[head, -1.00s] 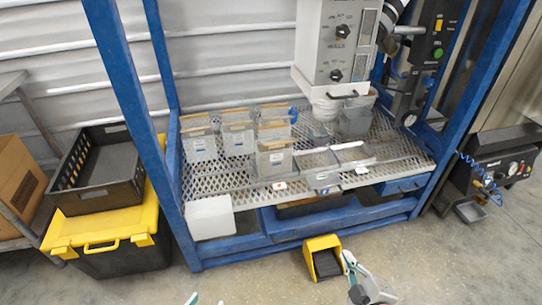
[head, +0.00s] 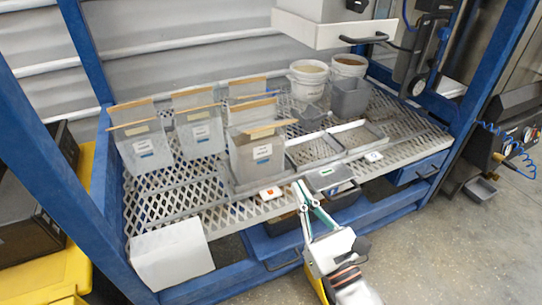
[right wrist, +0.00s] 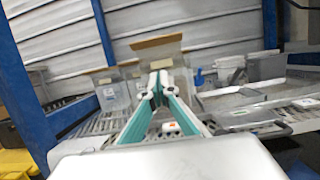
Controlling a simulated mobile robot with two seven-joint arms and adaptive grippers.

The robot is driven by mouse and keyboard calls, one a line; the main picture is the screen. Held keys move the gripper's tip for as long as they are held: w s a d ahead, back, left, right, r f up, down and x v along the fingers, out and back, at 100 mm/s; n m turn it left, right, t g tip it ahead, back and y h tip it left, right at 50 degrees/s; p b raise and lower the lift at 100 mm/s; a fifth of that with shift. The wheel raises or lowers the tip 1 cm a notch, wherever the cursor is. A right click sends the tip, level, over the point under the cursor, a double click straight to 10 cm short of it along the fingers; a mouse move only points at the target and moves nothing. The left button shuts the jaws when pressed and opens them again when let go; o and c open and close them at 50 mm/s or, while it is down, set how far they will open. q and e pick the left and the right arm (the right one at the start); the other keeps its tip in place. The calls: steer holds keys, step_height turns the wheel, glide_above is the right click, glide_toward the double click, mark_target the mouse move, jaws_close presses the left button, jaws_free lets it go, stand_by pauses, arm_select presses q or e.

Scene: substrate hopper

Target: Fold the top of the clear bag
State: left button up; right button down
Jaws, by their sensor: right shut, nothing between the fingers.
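The clear bag (head: 258,158) nearest the front of the mesh shelf stands upright, with a white label and a brown strip along its top. In the right wrist view the same bag (right wrist: 178,60) stands behind my fingertips. Its top is up and looks open; I cannot tell what is inside. My right gripper (head: 301,188) is shut and empty, in front of and to the right of the bag, apart from it. The right wrist view also shows its fingers meeting (right wrist: 158,82). My left gripper is not in view.
Several similar bags (head: 142,148) stand behind and left. Two white buckets (head: 307,82) and a grey bin (head: 351,97) stand behind right. Shallow trays (head: 314,150) lie right of the bag. The hopper housing (head: 335,28) hangs above.

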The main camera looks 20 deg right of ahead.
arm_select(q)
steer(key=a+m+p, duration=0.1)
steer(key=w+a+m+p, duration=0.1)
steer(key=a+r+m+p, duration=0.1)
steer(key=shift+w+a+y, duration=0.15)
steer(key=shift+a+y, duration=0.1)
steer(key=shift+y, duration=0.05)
arm_select(e)
steer(key=s+r+x, duration=0.1)
steer(key=r+x, duration=0.2)
steer(key=x, duration=0.9)
steer(key=shift+w, duration=0.35)
